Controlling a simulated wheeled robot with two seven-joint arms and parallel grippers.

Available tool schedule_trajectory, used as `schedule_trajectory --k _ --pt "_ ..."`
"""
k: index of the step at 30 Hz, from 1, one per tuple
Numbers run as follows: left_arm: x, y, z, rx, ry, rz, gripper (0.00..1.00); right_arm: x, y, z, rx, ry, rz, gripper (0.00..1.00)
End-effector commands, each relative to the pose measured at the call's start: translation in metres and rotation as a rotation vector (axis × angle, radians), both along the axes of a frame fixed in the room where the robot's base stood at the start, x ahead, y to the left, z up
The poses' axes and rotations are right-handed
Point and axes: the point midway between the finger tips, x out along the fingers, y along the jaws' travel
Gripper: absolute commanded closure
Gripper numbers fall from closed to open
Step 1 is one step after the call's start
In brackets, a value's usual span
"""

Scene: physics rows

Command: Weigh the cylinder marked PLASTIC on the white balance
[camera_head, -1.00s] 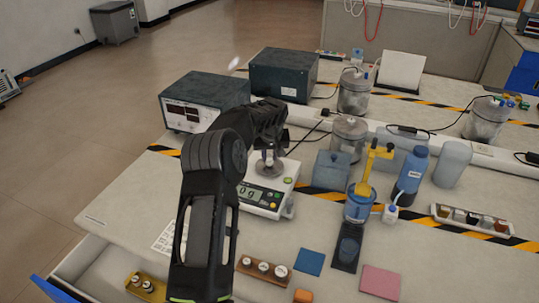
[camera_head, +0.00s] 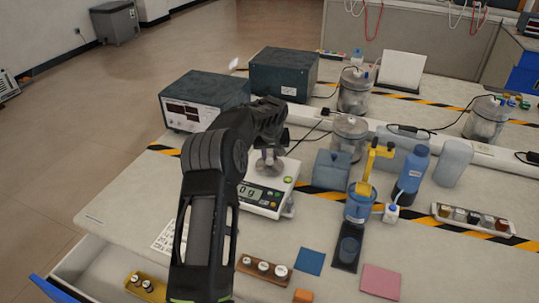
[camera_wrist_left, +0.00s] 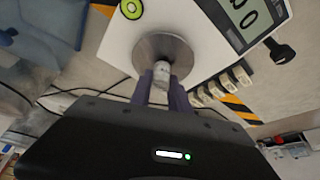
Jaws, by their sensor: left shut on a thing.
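The white balance (camera_head: 258,200) stands on the bench, and its display reads 0 g. It also shows in the left wrist view (camera_wrist_left: 205,62), with its round metal pan (camera_wrist_left: 150,47). My left gripper (camera_wrist_left: 162,88) is shut on a small pale cylinder (camera_wrist_left: 162,70), held at the pan. I cannot tell whether the cylinder touches the pan, and I cannot read a mark on it. In the head view the gripper (camera_head: 270,148) is over the pan, and my arm hides part of the balance. My right gripper is not in view.
A wooden block (camera_head: 246,266) with several small cylinders stands in front of the balance. A yellow holder (camera_head: 155,292) is at lower left. A power supply (camera_head: 176,117) stands behind the balance.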

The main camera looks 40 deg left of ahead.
Motion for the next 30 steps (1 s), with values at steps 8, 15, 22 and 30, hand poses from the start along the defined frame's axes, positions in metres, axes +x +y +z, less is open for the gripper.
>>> schedule_trajectory --k 8,15,22,30 --pt "0.0 -0.0001 -0.0014 0.0 0.0 0.0 1.0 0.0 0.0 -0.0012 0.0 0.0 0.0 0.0" --pt "0.0001 -0.0002 -0.0052 0.0 0.0 0.0 1.0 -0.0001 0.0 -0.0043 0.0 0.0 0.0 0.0" --pt "0.0001 -0.0002 -0.0087 0.0 0.0 0.0 1.0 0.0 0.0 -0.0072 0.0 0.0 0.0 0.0" --pt "0.0001 -0.0002 -0.0078 0.0 0.0 0.0 0.57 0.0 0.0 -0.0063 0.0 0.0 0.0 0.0"
